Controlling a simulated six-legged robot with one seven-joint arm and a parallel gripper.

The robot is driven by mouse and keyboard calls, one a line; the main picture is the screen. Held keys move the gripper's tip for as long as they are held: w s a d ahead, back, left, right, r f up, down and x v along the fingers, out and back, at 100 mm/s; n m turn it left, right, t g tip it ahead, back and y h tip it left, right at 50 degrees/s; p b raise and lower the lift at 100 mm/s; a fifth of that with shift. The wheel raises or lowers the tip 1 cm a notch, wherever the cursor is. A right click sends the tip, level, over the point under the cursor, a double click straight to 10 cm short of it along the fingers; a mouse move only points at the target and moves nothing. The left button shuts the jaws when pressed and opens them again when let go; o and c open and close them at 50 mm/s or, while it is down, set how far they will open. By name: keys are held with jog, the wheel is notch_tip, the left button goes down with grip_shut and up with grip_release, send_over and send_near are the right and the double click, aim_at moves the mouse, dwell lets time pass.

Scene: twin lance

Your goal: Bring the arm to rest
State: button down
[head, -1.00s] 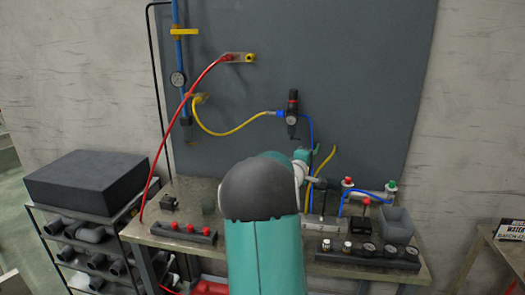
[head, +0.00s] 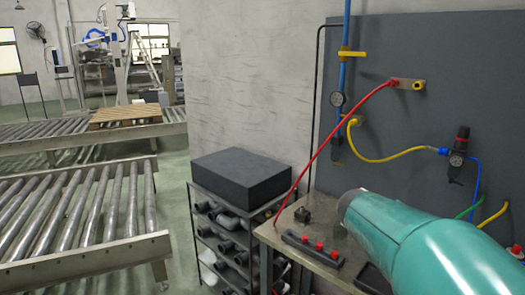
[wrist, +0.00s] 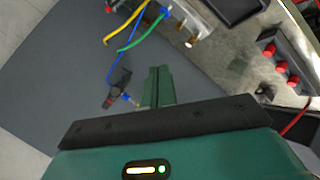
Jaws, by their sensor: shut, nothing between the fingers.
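My gripper (wrist: 159,72) shows in the wrist view as two green fingers lying together, with nothing between them. It points out over the bench and the grey back panel. In the head view my teal arm fills the lower right, and the gripper itself is out of sight there. I cannot tell how far the fingertips are from the bench.
The bench (head: 340,274) holds a strip with red knobs (head: 312,249). Hoses and a regulator (head: 458,152) hang on the grey panel (head: 405,125). A rack with a black block (head: 242,174) stands left of the bench. Roller conveyors (head: 85,215) are at left.

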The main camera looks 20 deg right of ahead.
jog(key=s+a+f+t+y, duration=0.1)
jog(key=a+y, duration=0.1)
jog(key=a, duration=0.6)
jog(key=s+a+f+n+t+y, duration=0.1)
jog(key=a+y, duration=0.1)
jog(key=a, duration=0.7)
jog(key=shift+f+y, duration=0.25)
jog(key=shift+y, duration=0.15)
jog(key=c, duration=1.9)
grip_release()
jog(key=s+a+n+y, duration=0.1)
jog(key=s+a+y, duration=0.1)
jog(key=a, duration=0.3)
jog(key=s+a+f+n+t+y, duration=0.1)
jog(key=a+y, duration=0.1)
jog(key=a, duration=0.4)
jog(key=s+a+f+n+y, duration=0.1)
jog(key=s+a+y, duration=0.1)
jog(key=a, duration=0.3)
jog(key=shift+s+a+f+t, duration=0.25)
jog(key=shift+s+a+t, duration=0.05)
jog(key=shift+s+a, duration=0.1)
jog(key=shift+c, duration=0.2)
jog(key=o, duration=0.4)
jog(key=shift+a, duration=0.2)
